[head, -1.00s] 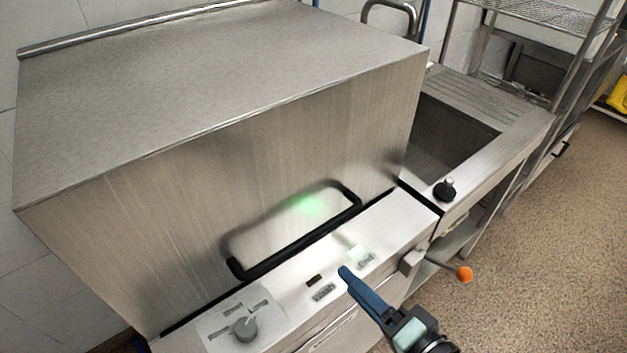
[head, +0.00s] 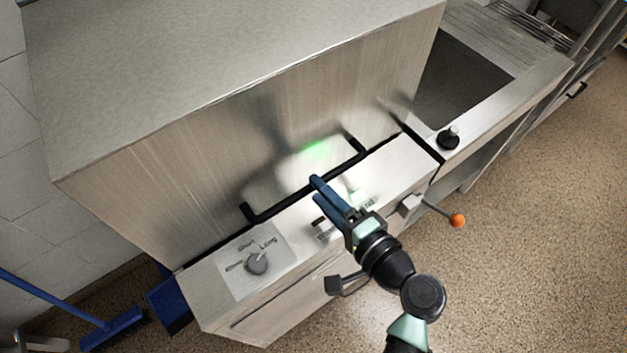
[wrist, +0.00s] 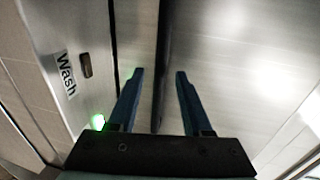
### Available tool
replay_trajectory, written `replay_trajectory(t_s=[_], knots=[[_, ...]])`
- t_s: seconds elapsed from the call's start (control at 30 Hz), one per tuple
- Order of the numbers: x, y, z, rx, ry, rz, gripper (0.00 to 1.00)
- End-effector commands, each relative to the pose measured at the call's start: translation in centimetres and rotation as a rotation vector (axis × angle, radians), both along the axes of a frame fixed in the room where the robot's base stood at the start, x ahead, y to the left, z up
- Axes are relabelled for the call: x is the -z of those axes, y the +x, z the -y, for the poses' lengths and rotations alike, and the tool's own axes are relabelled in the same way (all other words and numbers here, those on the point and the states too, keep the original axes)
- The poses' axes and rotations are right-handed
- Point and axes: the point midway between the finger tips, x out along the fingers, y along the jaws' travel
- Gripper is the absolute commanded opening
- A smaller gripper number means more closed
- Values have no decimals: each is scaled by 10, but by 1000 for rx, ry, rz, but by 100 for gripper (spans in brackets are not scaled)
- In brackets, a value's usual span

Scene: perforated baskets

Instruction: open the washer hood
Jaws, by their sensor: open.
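The washer hood (head: 190,150) is a large brushed-steel box and sits down against the control panel. Its black bar handle (head: 285,196) runs along the lower front edge. My gripper (head: 317,182) has its blue fingers at the middle of the handle, over the front panel. In the wrist view my gripper (wrist: 158,72) is open, and the dark handle bar (wrist: 164,55) shows between its two fingers. The fingers are not closed on it. Whether either finger touches the bar is unclear.
The control panel (head: 215,278) has a dial (head: 257,262) and labels. A lever with an orange knob (head: 457,220) sticks out to the right. A sink (head: 460,85) adjoins the hood's right. A blue broom (head: 112,328) is at lower left. Open floor lies right.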

Motion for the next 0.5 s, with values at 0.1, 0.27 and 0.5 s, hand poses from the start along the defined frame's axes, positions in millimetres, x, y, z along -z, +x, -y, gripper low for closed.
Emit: replay_trajectory(t_s=[0.1,0.27,0.5], knots=[[3,13,-10,-2,0,0,50],[5,22,-16,-1,-1,0,50],[6,23,-17,1,-1,1,50]])
